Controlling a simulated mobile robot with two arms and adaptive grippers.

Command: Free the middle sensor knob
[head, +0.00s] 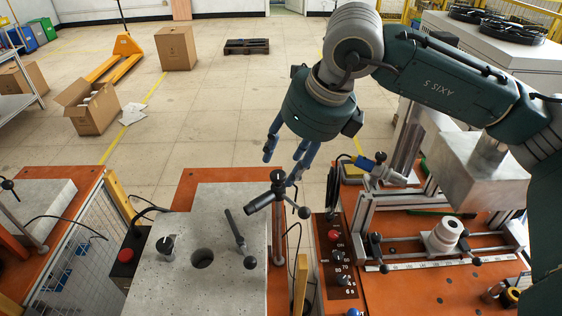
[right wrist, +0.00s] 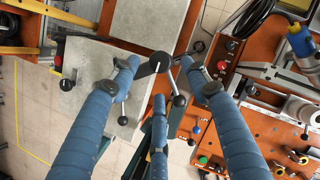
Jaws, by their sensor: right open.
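An upright metal post (head: 279,235) stands at the right edge of the grey slab. A dark clamp with a short cylinder (head: 261,200) sits at its top. A black ball-ended handle (head: 304,212) sticks out from this clamp; I cannot tell for certain that it is the middle sensor knob. My right gripper (head: 281,168) is just above and behind the post top in the head view, blue fingers spread and pointing down. In the right wrist view the open fingers (right wrist: 157,80) surround a black ball (right wrist: 160,62) and handle, with no visible grip. My left gripper is out of view.
The grey slab (head: 180,262) has a round hole, a dial knob (head: 166,246) and a lever with a black ball (head: 250,263). At right, an orange table carries a control panel (head: 338,265) and a rail fixture (head: 443,236). Boxes stand on the floor behind.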

